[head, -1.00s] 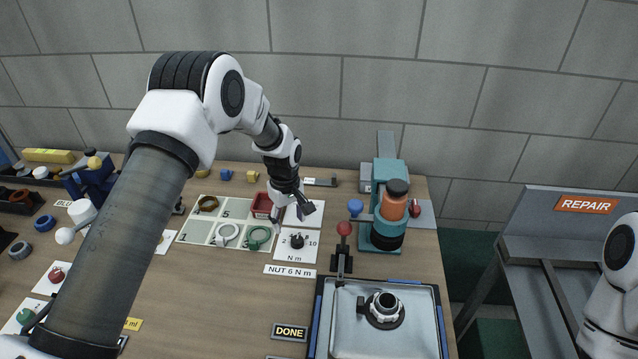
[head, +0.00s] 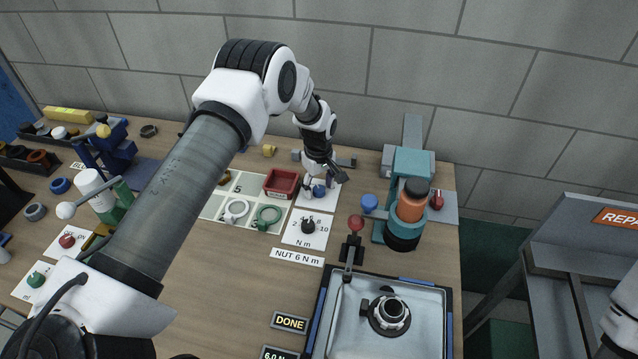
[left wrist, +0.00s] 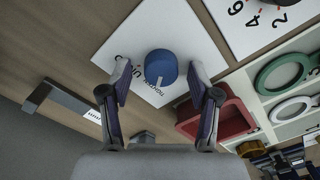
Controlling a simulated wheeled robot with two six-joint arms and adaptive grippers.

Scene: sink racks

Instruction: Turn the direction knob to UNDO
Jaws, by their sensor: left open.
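The blue direction knob (left wrist: 160,68) stands on a white card (left wrist: 170,30) in the left wrist view. In the head view the knob (head: 319,190) shows small beneath my left gripper (head: 320,188). My right gripper is out of view; only a piece of my right arm shows at the right edge.
A red bin (head: 282,184) sits close beside the knob's card. A black knob (head: 308,227) on the numbered N m card is in front. A grey bracket (left wrist: 65,103) lies on the other side. The teal press (head: 405,200) stands to the right.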

